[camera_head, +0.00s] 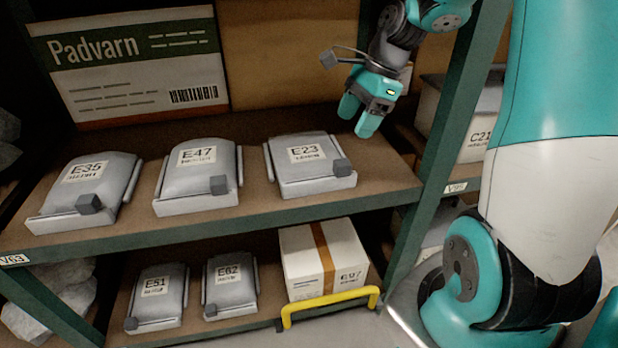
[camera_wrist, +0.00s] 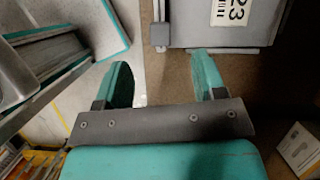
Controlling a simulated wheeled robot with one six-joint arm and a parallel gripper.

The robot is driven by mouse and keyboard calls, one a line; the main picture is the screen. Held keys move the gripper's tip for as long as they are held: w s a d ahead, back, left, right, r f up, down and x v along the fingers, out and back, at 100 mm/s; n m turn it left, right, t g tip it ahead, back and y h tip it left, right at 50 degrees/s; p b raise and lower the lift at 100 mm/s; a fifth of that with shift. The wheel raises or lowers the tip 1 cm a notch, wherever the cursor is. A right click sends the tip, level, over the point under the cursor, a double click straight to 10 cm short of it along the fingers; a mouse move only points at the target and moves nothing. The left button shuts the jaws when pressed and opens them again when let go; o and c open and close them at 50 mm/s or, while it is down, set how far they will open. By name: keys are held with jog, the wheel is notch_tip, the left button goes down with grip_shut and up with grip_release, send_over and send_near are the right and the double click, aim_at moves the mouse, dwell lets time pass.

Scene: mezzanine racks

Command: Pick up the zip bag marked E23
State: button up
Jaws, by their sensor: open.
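The grey zip bag marked E23 (camera_head: 306,165) lies on the upper shelf at the right end of a row of similar bags. A small dark grey block sits at its front right corner. In the wrist view, part of the bag (camera_wrist: 215,35) shows at the top, with the "23" of its label turned sideways. My gripper (camera_head: 357,117) is open and empty, above the shelf to the right of and behind the bag. In the wrist view its teal fingers (camera_wrist: 163,80) are apart with nothing between them, and the bag lies beyond the fingertips.
Bags E47 (camera_head: 198,175) and E35 (camera_head: 88,190) lie to the left on the upper shelf (camera_head: 270,205). A Padvarn box (camera_head: 135,68) stands behind. A green rack post (camera_head: 452,130) rises at right, with bin C21 (camera_head: 475,137) beyond it. Bags E51 (camera_head: 158,298) and E62 (camera_head: 231,285) lie below.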

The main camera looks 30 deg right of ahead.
aim_at(341, 162)
jog(key=shift+m, duration=0.8)
jog(key=b+x, duration=0.1)
jog(key=x, duration=0.1)
jog(key=d+b+x, duration=0.1)
jog(key=x, duration=0.3)
jog(key=shift+f+b, duration=0.4)
jog(key=shift+f, duration=0.2)
jog(key=b+x, duration=0.2)
jog(key=x, duration=0.3)
jog(key=shift+s, duration=0.2)
grip_shut()
